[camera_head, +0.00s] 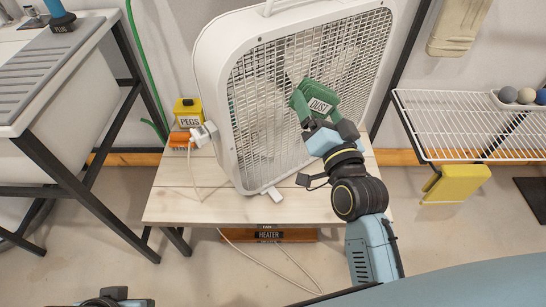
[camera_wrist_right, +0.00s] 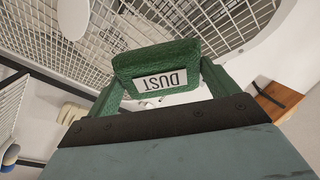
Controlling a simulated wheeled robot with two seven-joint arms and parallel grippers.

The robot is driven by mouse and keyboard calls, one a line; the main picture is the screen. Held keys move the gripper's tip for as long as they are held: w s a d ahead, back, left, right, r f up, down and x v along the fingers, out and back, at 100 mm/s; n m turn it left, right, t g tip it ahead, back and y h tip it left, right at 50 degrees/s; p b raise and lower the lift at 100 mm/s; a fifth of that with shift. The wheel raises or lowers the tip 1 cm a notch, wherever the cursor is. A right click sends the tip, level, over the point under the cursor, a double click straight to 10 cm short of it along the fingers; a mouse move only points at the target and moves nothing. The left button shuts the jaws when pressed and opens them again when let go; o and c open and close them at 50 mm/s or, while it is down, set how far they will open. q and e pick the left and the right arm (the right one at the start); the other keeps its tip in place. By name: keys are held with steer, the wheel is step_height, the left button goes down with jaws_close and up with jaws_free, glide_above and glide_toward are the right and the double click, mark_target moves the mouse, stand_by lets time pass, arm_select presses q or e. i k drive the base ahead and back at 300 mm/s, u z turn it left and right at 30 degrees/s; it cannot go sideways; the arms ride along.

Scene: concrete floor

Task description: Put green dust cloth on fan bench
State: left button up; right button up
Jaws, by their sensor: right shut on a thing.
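The green dust cloth (camera_head: 318,104), labelled DUST, is held up in front of the white fan's grille. It also shows folded across the top middle of the right wrist view (camera_wrist_right: 155,58). My right gripper (camera_head: 328,132) is shut on the cloth, above the right part of the bench. The fan bench (camera_head: 180,208) is a pale plank-topped bench with the box fan (camera_head: 215,75) standing on it. My left gripper (camera_head: 105,298) shows only partly at the bottom left edge, away from the bench; its fingers cannot be made out.
A yellow PEGS box (camera_head: 187,112) and an orange plug piece (camera_head: 180,139) with a white cord sit on the bench's left side. A HEATER box (camera_head: 268,235) is beneath. A wire shelf (camera_head: 470,125) is right, a sink stand left. The bench's front left is clear.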

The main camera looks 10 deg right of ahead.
mark_target(179, 192)
steer(key=z, duration=2)
steer(key=k, duration=1.55)
steer(key=u, duration=2)
steer(key=i, duration=1.65)
steer(key=z, duration=0.05)
